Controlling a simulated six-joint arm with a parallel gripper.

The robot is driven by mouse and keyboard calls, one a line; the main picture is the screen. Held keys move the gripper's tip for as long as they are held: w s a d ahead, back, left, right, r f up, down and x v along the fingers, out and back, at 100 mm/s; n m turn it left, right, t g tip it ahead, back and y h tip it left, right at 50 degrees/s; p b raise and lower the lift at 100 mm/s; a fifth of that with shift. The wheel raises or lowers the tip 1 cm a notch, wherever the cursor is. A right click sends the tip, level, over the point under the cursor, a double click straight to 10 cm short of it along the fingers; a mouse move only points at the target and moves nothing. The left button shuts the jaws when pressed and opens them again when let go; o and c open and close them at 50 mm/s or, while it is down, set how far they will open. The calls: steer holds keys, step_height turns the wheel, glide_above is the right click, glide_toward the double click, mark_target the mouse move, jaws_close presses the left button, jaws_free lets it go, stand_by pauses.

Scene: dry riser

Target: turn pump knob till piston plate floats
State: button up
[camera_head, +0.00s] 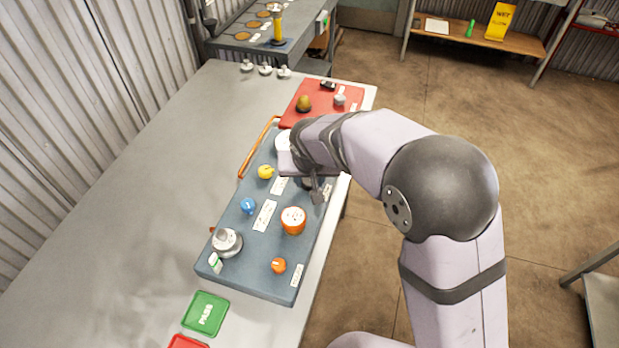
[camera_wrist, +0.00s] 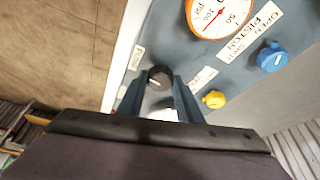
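The black pump knob (camera_wrist: 160,77) has a white pointer line and sits on the blue-grey panel, near a label (camera_wrist: 138,58) that seems to read PUMP. My gripper (camera_wrist: 159,82) is open, with one finger on each side of the knob. I cannot tell whether the fingers touch it. In the head view my gripper (camera_head: 316,190) is over the panel's right edge, and the arm hides the knob. A white round part (camera_wrist: 163,114) shows between the fingers, and a white part (camera_head: 283,142) shows at the panel's far end. I cannot tell whether it is the piston plate.
The panel (camera_head: 240,275) carries an orange gauge (camera_head: 293,219), a blue knob (camera_head: 248,205) labelled piston, a yellow knob (camera_head: 265,172), an orange knob (camera_head: 278,265) and a metal fitting (camera_head: 228,242). A red tray (camera_head: 322,102) lies beyond. The table's left side is clear.

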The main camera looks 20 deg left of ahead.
steer(key=shift+c, duration=0.6)
steer(key=b, duration=0.1)
steer(key=m+b, duration=0.1)
steer(key=shift+a+f+b, duration=0.1)
steer(key=shift+f+b, duration=0.15)
steer(key=shift+b, duration=0.15)
steer(key=shift+r+m+h+b, duration=0.2)
steer(key=shift+m+h+b, duration=0.3)
steer(key=shift+m, duration=0.3)
steer(key=o, duration=1)
steer(key=shift+o, duration=0.2)
steer(key=shift+r, duration=0.1)
